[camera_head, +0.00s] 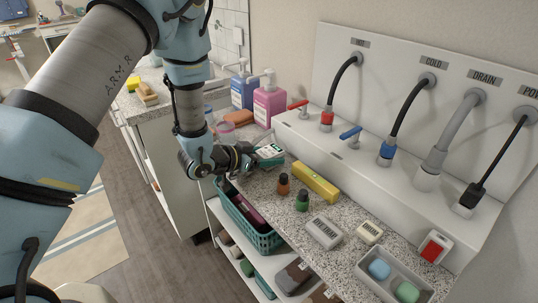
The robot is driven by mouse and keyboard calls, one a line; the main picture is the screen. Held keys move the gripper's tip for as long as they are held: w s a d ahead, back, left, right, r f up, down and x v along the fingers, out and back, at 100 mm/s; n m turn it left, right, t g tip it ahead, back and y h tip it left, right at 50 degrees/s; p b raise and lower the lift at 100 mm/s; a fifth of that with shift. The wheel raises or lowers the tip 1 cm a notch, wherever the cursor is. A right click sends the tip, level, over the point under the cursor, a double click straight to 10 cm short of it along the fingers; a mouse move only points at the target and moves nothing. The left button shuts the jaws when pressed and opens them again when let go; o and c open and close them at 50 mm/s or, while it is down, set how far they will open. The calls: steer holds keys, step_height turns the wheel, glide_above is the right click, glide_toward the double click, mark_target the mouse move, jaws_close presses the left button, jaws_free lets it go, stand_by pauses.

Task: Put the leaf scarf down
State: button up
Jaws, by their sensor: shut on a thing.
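My gripper (250,161) is at the centre of the view, at the left end of the speckled counter (335,208). It is shut on a small green and white folded piece, which I take to be the leaf scarf (270,152). The scarf shows just beyond the fingertips, over or on the counter; I cannot tell whether it touches the surface. Its pattern is too small to make out, and part of it is hidden by the gripper.
A teal basket (254,235) is below the counter's front edge. Pump bottles, including a pink one (269,103), stand behind. Hoses (406,113) rise at the back.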

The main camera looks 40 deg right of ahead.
steer(key=shift+f, duration=0.2)
steer(key=o, duration=1.4)
steer(key=shift+r, duration=0.15)
steer(key=shift+a+r, duration=0.15)
steer(key=b+v, duration=0.3)
steer(key=v, duration=0.8)
steer(key=shift+a+r, duration=0.15)
steer(key=shift+a, duration=0.2)
